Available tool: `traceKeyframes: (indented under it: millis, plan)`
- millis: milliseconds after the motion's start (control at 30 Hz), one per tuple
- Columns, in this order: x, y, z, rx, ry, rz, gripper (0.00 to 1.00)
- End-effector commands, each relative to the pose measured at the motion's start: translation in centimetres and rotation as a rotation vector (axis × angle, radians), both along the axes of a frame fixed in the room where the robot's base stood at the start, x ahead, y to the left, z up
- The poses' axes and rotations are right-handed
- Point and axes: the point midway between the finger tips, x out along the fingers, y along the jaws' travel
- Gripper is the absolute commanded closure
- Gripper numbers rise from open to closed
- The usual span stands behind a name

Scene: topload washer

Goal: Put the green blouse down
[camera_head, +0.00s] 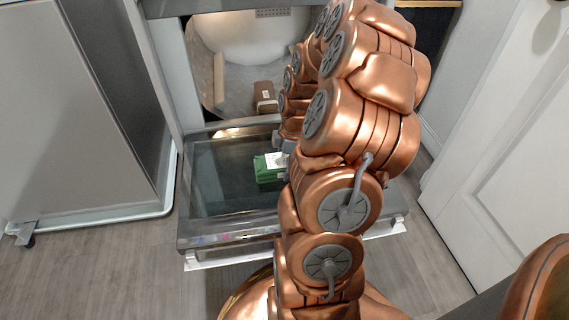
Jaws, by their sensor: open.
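A small folded green item with a white top, which looks like the green blouse (268,172), lies on the glass of the lowered washer door (215,185). My copper arm comes up from the bottom and covers the right part of the door. My gripper (284,143) is mostly hidden by the arm; only a small grey part shows just above and right of the blouse. It is open. The blouse appears to rest on the glass, and I cannot tell whether the gripper touches it.
The washer's opening with its pale drum (235,50) is behind the door, with a brown item (265,97) inside. A grey cabinet (60,110) stands at left and a white panelled door (510,150) at right. Bare floor (110,265) lies at front left.

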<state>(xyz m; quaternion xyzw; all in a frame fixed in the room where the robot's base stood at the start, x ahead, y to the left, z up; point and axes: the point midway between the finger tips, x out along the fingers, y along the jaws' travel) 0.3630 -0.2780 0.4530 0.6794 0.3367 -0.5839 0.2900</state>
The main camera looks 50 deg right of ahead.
Motion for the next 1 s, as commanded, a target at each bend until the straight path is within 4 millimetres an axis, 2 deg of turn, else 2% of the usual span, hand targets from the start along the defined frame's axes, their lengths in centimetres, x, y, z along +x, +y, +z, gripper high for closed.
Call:
traceKeyframes:
  millis: [167,267,700,833,1000]
  plan:
    - [0.0,0.0,0.2,0.0,0.0,0.0,0.07]
    - [0.0,-0.1,1.0,-0.001,-0.001,0.0,0.07]
    - [-0.7,-1.0,8.9,0.0,-0.002,0.0,0.07]
    - [-0.8,-1.3,10.7,-0.004,-0.004,-0.001,0.07]
    - [-1.1,-1.4,11.8,-0.001,0.0,0.001,0.07]
